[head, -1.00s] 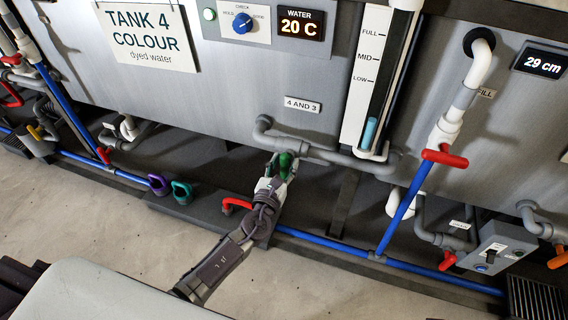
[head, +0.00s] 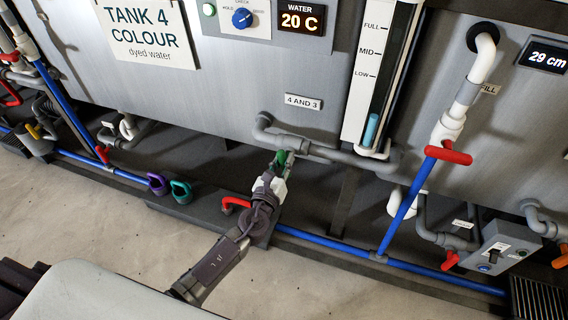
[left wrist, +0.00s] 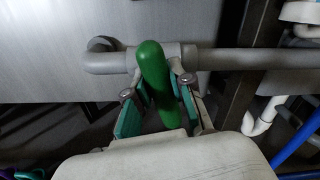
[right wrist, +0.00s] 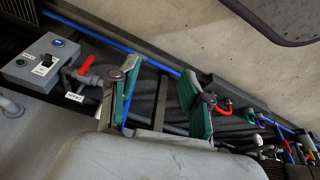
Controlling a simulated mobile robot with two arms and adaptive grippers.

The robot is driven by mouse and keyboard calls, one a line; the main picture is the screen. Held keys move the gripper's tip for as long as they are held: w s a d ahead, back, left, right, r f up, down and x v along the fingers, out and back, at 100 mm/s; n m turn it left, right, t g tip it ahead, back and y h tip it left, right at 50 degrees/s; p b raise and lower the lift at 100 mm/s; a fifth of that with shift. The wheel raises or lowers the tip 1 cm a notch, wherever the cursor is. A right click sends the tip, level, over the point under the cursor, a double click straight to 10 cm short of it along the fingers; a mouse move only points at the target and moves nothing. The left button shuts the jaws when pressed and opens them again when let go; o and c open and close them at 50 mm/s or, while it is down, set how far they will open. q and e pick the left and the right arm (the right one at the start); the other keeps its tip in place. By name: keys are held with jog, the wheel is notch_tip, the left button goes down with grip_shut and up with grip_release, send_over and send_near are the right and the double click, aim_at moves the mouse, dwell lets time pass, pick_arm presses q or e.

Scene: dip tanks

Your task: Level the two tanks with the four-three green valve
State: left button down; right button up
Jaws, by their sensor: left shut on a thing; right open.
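The green valve handle (left wrist: 153,75) is on the grey pipe under the "4 AND 3" label (head: 303,102), below tank 4. My left gripper (head: 278,166) is shut on the green handle. In the left wrist view my left gripper (left wrist: 158,104) has one finger on each side of it. Tank 4's level tube (head: 372,115) shows a short light-blue column below LOW. The neighbouring tank's display (head: 547,63) reads 29 cm. My right gripper (right wrist: 158,105) is open and empty in the right wrist view, over floor-level pipes.
A red-handled fill valve (head: 448,155) stands on the white pipe at the right. A grey switch box (head: 490,250) sits at the lower right. Purple and teal handles (head: 170,188) stand left of my arm. Bare floor (head: 80,215) lies in front.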

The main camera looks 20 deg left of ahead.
pick_arm(q)
jog(key=n+b, duration=0.1)
jog(key=n, duration=0.1)
jog(key=n+b, duration=0.1)
jog(key=n, duration=0.1)
jog(key=shift+a+f+n, duration=0.15)
jog(key=shift+f+n, duration=0.05)
jog(key=shift+n, duration=0.1)
jog(key=n+b, duration=0.1)
jog(key=n, duration=0.2)
jog(key=n+b, duration=0.1)
jog(key=n, duration=0.2)
jog(key=shift+a+f, duration=0.15)
jog(key=shift+a, duration=0.05)
jog(key=n, duration=0.2)
jog(key=shift+n+b, duration=0.3)
jog(key=shift+f+n, duration=0.15)
jog(key=shift+n, duration=0.75)
pick_arm(e)
jog(key=w+a+r+t+y, duration=0.2)
jog(key=w+a+r+t, duration=0.1)
jog(key=w+r+t, duration=0.3)
jog(key=w+a+r+t+y, duration=0.1)
jog(key=w+a+r+t, duration=0.2)
jog(key=w+r+t, duration=0.4)
jog(key=shift+w+a+r+n+t+y, duration=0.2)
jog(key=shift+w+r+n+t+y, duration=0.3)
jog(key=shift+w, duration=1)
jog(key=shift+r, duration=0.15)
